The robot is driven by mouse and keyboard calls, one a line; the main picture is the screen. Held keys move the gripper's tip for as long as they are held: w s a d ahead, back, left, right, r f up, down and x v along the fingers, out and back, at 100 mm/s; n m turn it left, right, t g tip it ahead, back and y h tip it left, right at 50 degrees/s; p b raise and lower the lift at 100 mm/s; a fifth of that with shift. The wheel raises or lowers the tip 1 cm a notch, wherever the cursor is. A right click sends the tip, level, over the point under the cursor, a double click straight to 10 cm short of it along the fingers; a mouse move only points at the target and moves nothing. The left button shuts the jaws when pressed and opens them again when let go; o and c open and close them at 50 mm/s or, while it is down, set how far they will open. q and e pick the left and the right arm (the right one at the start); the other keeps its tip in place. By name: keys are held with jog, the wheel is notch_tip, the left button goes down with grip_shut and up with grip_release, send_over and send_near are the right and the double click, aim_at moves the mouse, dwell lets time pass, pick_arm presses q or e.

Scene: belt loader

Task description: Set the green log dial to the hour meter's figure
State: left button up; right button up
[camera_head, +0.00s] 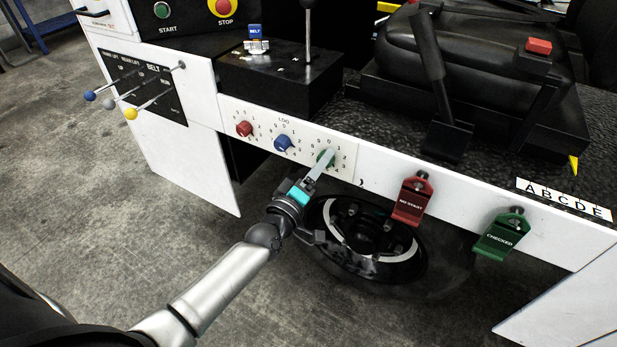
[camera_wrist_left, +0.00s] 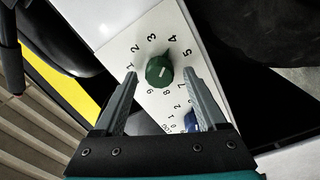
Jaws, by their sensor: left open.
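The green log dial (camera_wrist_left: 158,71) sits on a white plate (camera_wrist_left: 140,30) with printed digits around it. In the head view the dial (camera_head: 321,160) is partly hidden behind my left gripper (camera_head: 326,157). My left gripper (camera_wrist_left: 160,76) is open, with one finger on each side of the dial. I cannot tell whether the fingers touch it. I cannot make out the hour meter in either view. My right gripper is not in view.
A red dial (camera_head: 244,129) and a blue dial (camera_head: 282,143) are left of the green one. A red tag (camera_head: 412,202) and a green "CHECKED" tag (camera_head: 502,236) hang to the right. A black wheel (camera_head: 365,238) is below. Levers (camera_head: 131,113) stick out at left.

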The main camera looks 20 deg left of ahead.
pick_arm(q)
jog(key=s+a+p, duration=0.1)
jog(key=s+p, duration=0.2)
jog(key=s, duration=1.2)
jog(key=shift+f+p, duration=0.25)
jog(key=shift+p, duration=0.15)
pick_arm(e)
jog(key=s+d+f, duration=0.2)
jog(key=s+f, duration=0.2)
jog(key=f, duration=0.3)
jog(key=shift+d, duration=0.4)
